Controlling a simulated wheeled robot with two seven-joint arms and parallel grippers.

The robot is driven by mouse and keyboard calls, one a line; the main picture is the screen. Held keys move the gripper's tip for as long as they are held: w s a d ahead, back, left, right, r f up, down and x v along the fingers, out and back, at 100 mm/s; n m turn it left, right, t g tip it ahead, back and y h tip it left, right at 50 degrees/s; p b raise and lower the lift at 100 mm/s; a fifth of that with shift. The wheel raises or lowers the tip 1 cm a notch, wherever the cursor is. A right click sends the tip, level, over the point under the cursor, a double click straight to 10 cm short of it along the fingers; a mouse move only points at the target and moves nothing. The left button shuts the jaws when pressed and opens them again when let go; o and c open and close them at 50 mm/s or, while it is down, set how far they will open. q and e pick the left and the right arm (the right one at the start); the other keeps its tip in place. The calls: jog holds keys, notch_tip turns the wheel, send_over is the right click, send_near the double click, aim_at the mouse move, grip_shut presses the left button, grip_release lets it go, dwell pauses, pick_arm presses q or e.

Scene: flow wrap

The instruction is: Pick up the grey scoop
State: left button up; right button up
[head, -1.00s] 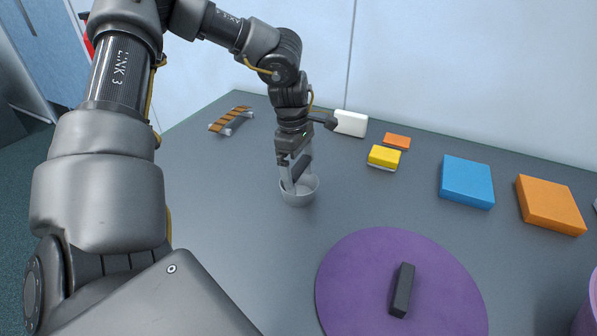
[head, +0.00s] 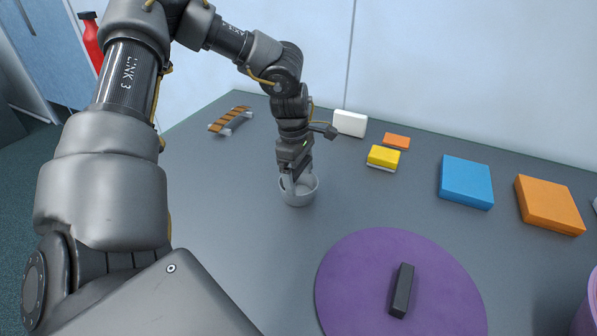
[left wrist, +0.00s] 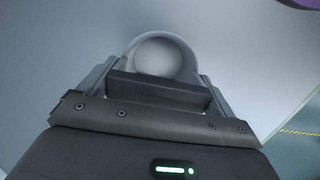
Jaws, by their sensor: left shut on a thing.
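The grey scoop (head: 299,199) is a round, cup-like thing standing on the dark grey table, left of the purple disc. My left gripper (head: 295,184) reaches down to its rim from above and is shut on it. In the left wrist view the scoop's round bowl (left wrist: 163,54) shows just beyond the gripper (left wrist: 158,80). The exact grip on its wall or handle is hidden by the gripper body. My right gripper is not in view.
A purple disc (head: 345,290) bearing a black block (head: 402,290) lies to the right. Behind are a white block (head: 350,123), a yellow sponge (head: 384,157), a small orange block (head: 397,141), a blue box (head: 466,182), an orange box (head: 549,205) and a striped rack (head: 231,120).

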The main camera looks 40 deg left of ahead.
pick_arm(q)
notch_tip(320, 180, up, 9)
jog(key=shift+f, duration=0.15)
jog(key=shift+r, duration=0.5)
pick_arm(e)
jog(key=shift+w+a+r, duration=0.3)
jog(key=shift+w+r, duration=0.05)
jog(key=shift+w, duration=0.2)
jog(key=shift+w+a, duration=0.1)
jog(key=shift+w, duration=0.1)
